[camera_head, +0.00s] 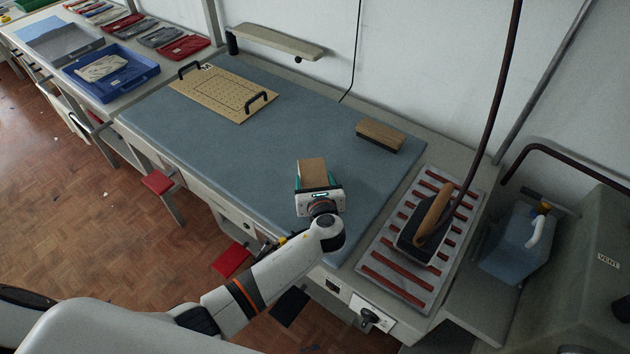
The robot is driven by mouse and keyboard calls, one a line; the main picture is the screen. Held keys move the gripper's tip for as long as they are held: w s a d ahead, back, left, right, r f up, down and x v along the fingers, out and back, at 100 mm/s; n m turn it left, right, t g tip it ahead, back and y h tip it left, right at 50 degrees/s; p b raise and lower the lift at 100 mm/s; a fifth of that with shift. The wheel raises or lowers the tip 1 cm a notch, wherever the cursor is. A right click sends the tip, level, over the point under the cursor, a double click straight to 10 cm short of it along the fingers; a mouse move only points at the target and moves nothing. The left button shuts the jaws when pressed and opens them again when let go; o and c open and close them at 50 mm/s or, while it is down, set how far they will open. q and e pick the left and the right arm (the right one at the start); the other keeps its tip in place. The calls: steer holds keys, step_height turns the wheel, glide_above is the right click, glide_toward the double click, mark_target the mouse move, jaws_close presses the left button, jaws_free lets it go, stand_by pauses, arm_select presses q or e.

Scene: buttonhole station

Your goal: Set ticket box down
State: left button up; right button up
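A small brown cardboard box, which I take to be the ticket box (312,171), is between the teal-lined fingers of my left gripper (315,179). The fingers lie along its two sides and appear shut on it. The near end of the box is hidden by the gripper. The box is over the right part of the blue-grey padded table top (230,155); I cannot tell whether it touches the surface. My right gripper is not in view.
An iron (424,232) stands on a red-slatted rest (388,272) to the right. A wooden block brush (380,135) lies behind the box. A handled perforated board (215,92) lies far left, with a blue tray (112,81) beyond. The pad's middle is clear.

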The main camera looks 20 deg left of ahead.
arm_select(q)
steer(key=o, duration=0.3)
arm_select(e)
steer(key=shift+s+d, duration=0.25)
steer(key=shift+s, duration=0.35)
arm_select(q)
steer(key=shift+s, duration=0.1)
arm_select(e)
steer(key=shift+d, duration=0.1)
arm_select(q)
steer(key=b+v, duration=0.1)
steer(key=v, duration=1.1)
steer(key=shift+r, duration=0.1)
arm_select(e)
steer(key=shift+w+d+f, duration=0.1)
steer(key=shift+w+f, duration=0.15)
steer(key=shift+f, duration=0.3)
